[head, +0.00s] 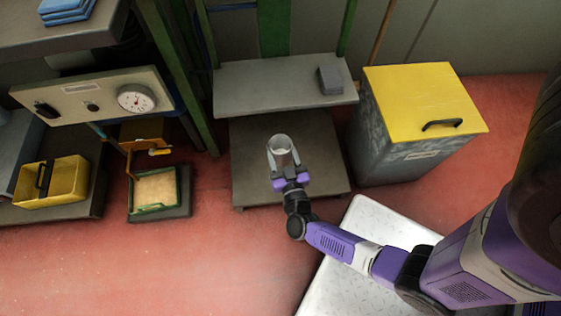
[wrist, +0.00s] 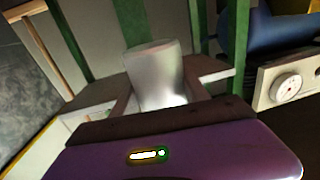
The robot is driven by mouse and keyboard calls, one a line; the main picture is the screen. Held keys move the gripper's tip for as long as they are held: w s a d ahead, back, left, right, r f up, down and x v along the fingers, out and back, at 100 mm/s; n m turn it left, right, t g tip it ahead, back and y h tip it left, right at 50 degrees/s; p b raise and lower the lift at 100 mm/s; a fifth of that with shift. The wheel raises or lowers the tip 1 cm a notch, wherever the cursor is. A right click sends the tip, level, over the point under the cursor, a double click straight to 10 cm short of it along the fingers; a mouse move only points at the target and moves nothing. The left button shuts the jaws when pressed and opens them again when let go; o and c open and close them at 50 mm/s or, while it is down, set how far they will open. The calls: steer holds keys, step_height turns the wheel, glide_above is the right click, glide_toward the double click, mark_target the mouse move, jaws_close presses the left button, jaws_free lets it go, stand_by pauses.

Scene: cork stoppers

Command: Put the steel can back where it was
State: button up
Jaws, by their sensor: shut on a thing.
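The steel can (head: 281,146) is a pale metal cylinder held between the fingers of my gripper (head: 283,160). In the head view it shows in front of the lower shelf of the grey stand, below the upper shelf's front edge. I cannot tell how high above the lower shelf it is. In the wrist view the can (wrist: 157,72) stands up between the two dark fingers of my gripper (wrist: 160,100), its wide top clear and its lower end hidden by the gripper body.
The stand's upper shelf (head: 270,90) bears a small dark grey block (head: 330,80); its lower shelf (head: 250,185) looks bare. A grey bin with a yellow lid (head: 420,95) is at right. A green-framed tray (head: 154,190) and yellow crate (head: 65,190) are at left.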

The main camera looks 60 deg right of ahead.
step_height(320, 180, down, 18)
steer(key=b, duration=1.1)
steer(key=shift+r, duration=0.15)
steer(key=o, duration=1.4)
